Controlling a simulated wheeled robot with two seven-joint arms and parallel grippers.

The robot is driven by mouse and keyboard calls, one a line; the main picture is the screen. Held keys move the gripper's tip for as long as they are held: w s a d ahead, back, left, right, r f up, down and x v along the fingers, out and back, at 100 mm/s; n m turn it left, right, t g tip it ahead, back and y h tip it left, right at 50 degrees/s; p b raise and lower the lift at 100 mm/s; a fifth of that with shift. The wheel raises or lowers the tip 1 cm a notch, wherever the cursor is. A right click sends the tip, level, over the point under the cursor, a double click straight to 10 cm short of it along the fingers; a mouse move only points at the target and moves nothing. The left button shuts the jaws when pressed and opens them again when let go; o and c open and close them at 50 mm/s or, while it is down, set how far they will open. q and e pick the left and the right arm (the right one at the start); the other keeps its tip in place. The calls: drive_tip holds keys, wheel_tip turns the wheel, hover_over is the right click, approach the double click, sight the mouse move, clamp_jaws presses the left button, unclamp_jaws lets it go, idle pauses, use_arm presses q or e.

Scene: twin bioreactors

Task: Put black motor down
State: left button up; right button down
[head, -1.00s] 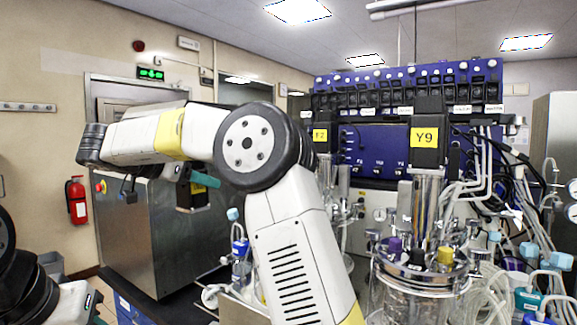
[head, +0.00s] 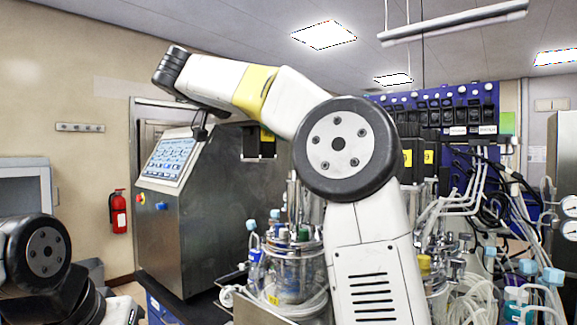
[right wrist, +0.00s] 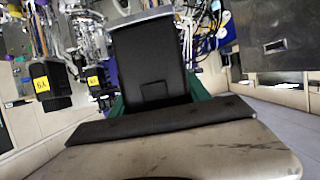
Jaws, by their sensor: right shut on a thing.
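The black motor (head: 251,146) has a yellow label and hangs in the air below my right forearm in the head view, in front of the steel cabinet. My forearm hides its top and the right gripper's fingers there. In the right wrist view the black motor (right wrist: 150,60) fills the middle, between the green fingers of my right gripper (right wrist: 155,98), which is shut on it. A bioreactor vessel (head: 296,272) with a metal lid stands below and right of the motor in the head view. My left gripper is out of view; only part of that arm shows at lower left.
A steel cabinet (head: 215,225) with a touchscreen (head: 168,160) stands left of the vessel. Two other black motors with yellow labels (head: 429,158) are behind my right arm, partly hidden. Tubing and bottles (head: 525,290) crowd the right. A fire extinguisher (head: 118,211) hangs on the wall.

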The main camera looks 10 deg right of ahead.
drive_tip(key=shift+w+r+x, duration=0.15)
drive_tip(key=shift+x, duration=2.3)
drive_tip(key=shift+w+r+x, duration=0.1)
drive_tip(key=shift+r+x, duration=0.1)
drive_tip(key=shift+x, duration=2.2)
drive_tip(key=shift+w+r+x, duration=0.15)
drive_tip(key=shift+x, duration=2.3)
drive_tip(key=c, duration=0.5)
unclamp_jaws()
drive_tip(key=shift+f, duration=0.2)
drive_tip(key=shift+a+r, duration=0.1)
drive_tip(key=shift+r, duration=0.05)
drive_tip(key=v, duration=1.2)
